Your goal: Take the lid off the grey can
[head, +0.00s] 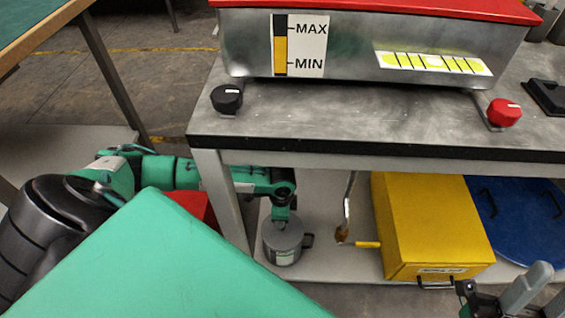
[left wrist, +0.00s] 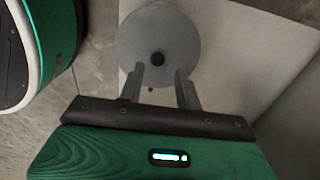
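The grey can (head: 283,257) stands on the low shelf under the steel bench in the head view, with a label on its front and a side handle at its right. Its round lid (left wrist: 150,24) is on it, with a dark knob (left wrist: 157,59) at the centre in the left wrist view. My left gripper (head: 281,216) reaches under the bench and points down just over the lid. In the left wrist view its two grey fingers (left wrist: 162,75) are apart and empty, with the knob just beyond their tips.
A yellow box (head: 430,220) and a crank-like metal rod (head: 347,205) stand right of the can, a blue round lid (head: 515,215) farther right. A red object (head: 197,204) is behind the bench leg (head: 222,200) at left. The bench top (head: 350,120) overhangs the can.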

